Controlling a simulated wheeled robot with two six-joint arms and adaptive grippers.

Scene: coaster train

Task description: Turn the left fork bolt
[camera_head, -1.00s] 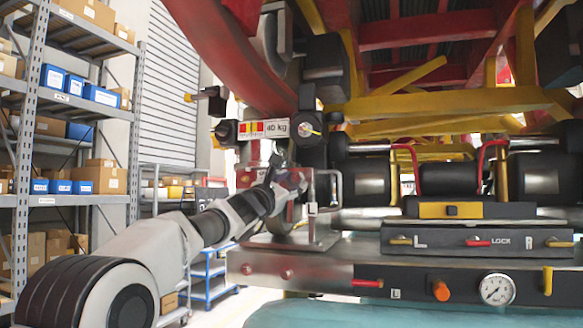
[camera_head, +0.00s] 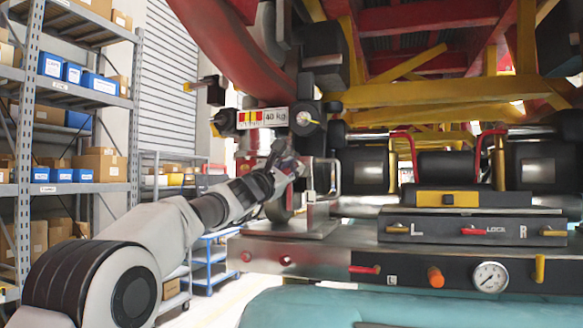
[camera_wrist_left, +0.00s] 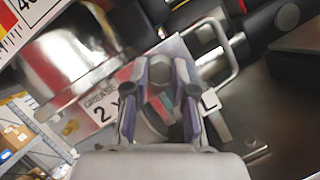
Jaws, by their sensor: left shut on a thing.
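My left gripper (camera_head: 285,158) reaches in from the left, below the "40 kg" label and beside an upright metal plate with a bent handle. In the left wrist view its two purple-padded fingers (camera_wrist_left: 160,78) are close around a small grey hex head, which I take for the left fork bolt (camera_wrist_left: 159,82). The gripper is shut on it. The bolt is hidden by the gripper in the head view, and its exact turn angle cannot be told. My right gripper is not in view.
A panel marked L, LOCK and R (camera_head: 470,229) stands right of the gripper, above a pressure gauge (camera_head: 490,277). The "40 kg" label (camera_head: 263,117) and dark cylinders are close above. Yellow beams fill the upper right. Shelves (camera_head: 90,185) stand far left.

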